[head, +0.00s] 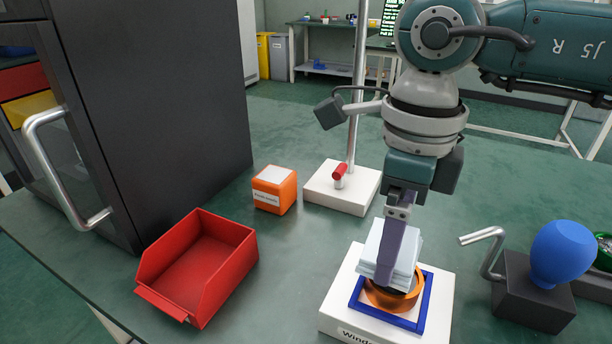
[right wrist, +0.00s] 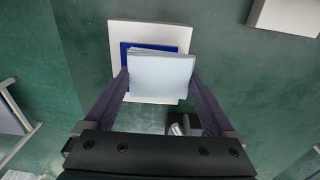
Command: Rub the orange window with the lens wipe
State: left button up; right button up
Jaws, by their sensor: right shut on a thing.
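The lens wipe (head: 388,247) is a pale blue-white folded stack. It also shows in the right wrist view (right wrist: 161,76), between the two fingers. My right gripper (head: 396,252) points down and is shut on the wipe. The wipe is over the orange window (head: 377,297), a round orange ring inside a blue square frame on a white block labelled "Wind...". The wipe hides the far part of the ring; I cannot tell whether it touches the window. My left gripper is not in view.
A red open bin (head: 203,262) stands at left, beside a dark cabinet with a metal handle (head: 55,165). An orange box (head: 275,188) and a white stand base (head: 341,188) with a pole are behind. A blue-knobbed dark block (head: 533,291) with a crank stands right.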

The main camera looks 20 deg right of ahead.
jog(key=shift+f+b, duration=0.5)
jog(key=shift+f, duration=0.15)
